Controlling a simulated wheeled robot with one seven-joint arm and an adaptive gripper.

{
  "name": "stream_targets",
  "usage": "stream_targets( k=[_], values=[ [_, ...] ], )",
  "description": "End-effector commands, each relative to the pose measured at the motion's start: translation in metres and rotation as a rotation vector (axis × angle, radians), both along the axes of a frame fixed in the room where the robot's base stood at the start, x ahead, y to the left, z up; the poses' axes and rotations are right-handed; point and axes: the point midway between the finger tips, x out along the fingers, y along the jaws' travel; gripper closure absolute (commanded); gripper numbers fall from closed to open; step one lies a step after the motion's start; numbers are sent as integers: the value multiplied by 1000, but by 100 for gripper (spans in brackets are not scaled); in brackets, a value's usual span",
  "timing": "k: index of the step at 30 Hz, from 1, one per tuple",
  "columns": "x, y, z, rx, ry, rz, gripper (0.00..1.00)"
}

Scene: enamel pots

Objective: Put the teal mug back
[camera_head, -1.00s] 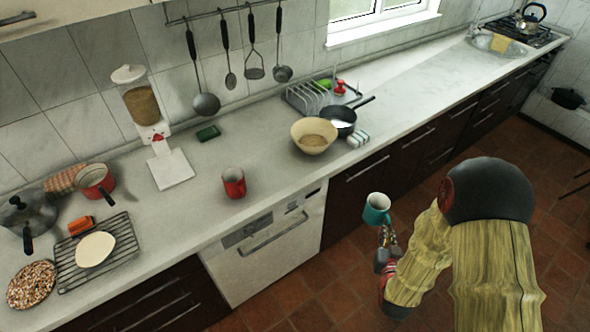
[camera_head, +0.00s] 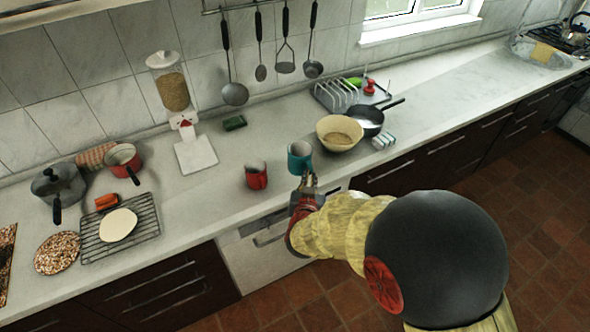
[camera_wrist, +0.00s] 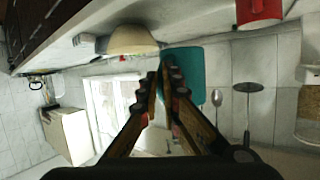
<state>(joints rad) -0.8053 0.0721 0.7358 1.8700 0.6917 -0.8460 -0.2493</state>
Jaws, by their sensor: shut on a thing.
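The teal mug (camera_head: 300,157) is held upright at the tips of my gripper (camera_head: 307,184), over the front part of the counter in the head view. It appears between the red mug (camera_head: 256,175) and the cream bowl (camera_head: 338,133). In the wrist view the teal mug (camera_wrist: 190,66) sits at the ends of my gripper's fingers (camera_wrist: 166,70), which are closed on its near side. I cannot tell whether the mug's base touches the counter.
The red mug stands close to the left of the teal mug. The cream bowl, a black pan (camera_head: 368,121) and a dish rack (camera_head: 336,95) stand to the right. A dispenser (camera_head: 172,88) stands behind left. The counter (camera_head: 430,120) farther right is clear.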

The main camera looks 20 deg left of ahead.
Motion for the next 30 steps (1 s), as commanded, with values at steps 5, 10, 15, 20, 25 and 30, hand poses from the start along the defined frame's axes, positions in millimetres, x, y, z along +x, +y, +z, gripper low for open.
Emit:
stream_targets(
  k=[5, 10, 15, 20, 25, 30],
  values=[
    [31, 19, -19, 0, -1, -2, 100],
    [63, 40, -35, 1, -2, -2, 100],
    [87, 55, -65, -1, 0, -2, 100],
    [102, 65, -83, 1, -2, -1, 100],
    [108, 69, -91, 0, -2, -1, 100],
    [112, 72, -108, -1, 0, -1, 100]
  ],
)
